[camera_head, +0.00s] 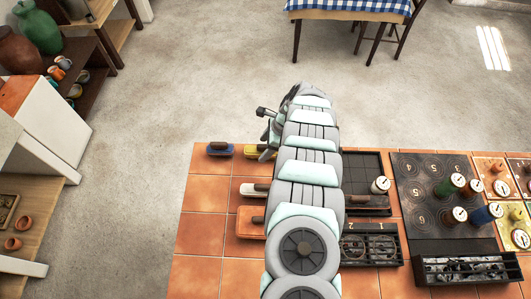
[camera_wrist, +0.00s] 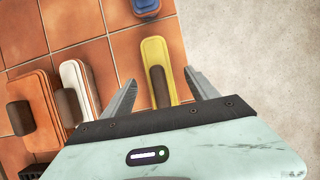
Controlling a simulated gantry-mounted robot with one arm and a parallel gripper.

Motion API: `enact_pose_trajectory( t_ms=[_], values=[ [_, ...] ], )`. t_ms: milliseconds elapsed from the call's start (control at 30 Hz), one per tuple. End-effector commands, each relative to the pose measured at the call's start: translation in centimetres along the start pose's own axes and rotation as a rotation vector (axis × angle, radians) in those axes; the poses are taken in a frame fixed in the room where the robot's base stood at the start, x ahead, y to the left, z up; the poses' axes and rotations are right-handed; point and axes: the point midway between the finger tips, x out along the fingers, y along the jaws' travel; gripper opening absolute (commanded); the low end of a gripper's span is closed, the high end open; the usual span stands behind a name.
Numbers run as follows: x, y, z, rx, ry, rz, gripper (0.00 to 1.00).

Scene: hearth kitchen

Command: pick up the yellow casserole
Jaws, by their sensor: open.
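The yellow casserole (camera_wrist: 150,47) is a long, narrow, rounded yellow piece with a dark brown bar handle (camera_wrist: 158,86) on top. It lies on the orange tiled counter. In the head view the casserole (camera_head: 253,149) shows only in part, behind my gripper and arm. My gripper (camera_wrist: 160,76) is open and empty in the wrist view. Its two fingers stand on either side of the casserole's near part, with a gap on each side. The gripper's body hides the casserole's near end. How high the fingers are above it I cannot tell.
A blue handled piece (camera_head: 220,149) lies left of the casserole. White (camera_head: 252,189) and orange (camera_head: 250,221) handled pieces lie nearer. A black hob plate (camera_head: 422,166) with several dialled jars is at right. The tiled counter (camera_head: 205,215) is bare at left.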

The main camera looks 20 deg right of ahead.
Motion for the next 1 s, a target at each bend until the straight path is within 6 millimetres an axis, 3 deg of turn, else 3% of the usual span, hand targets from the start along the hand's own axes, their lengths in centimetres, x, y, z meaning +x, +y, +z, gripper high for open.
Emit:
enact_pose_trajectory(
  t_ms=[200,467,1000],
  values=[
    [2.2,0.1,-0.1,0.0,0.0,0.002,0.68],
    [2.3,0.1,0.0,0.002,-0.001,0.002,0.68],
    [2.3,0.1,0.0,0.001,-0.001,0.001,0.24]
  ],
)
